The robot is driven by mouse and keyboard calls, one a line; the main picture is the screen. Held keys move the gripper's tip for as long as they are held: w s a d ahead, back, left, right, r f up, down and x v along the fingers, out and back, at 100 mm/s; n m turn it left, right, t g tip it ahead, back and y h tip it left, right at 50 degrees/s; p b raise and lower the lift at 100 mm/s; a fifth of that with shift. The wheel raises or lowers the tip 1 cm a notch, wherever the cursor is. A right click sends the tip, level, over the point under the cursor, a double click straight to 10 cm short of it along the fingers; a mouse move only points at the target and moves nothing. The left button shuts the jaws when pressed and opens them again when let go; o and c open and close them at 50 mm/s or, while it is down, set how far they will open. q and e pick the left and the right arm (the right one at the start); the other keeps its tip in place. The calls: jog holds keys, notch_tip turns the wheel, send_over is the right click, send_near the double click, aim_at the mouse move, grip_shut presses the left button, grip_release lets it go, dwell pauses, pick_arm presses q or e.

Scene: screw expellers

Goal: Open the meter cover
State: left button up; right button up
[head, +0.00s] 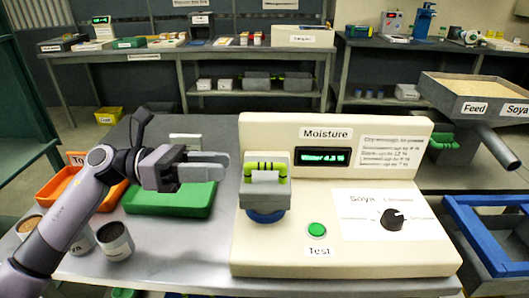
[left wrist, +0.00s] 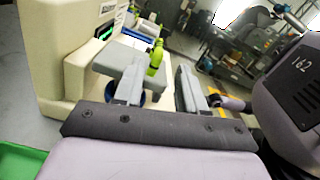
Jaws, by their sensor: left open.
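The moisture meter (head: 340,258) is a cream box with a "Moisture" sign and a lit green display. My left gripper (head: 217,166) is open and empty, just left of the cover in the head view. In the left wrist view, the green handle (left wrist: 154,60) appears between the two fingers (left wrist: 160,75), beyond their tips; whether a finger touches the cover is unclear. My right gripper does not show.
A green tray (head: 170,202) and an orange tray (head: 65,190) lie left of the meter. Two small cans (head: 115,240) stand near the front left. A green test button (head: 317,230) and a black dial (head: 392,218) are right of the cover. A blue frame (head: 490,240) stands at the right.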

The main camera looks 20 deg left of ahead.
aim_at(253, 166)
pick_arm(q)
jog(key=p+x, duration=0.1)
jog(key=x, duration=0.6)
jog(key=shift+w+p, duration=0.1)
jog(key=shift+p, duration=0.25)
grip_shut()
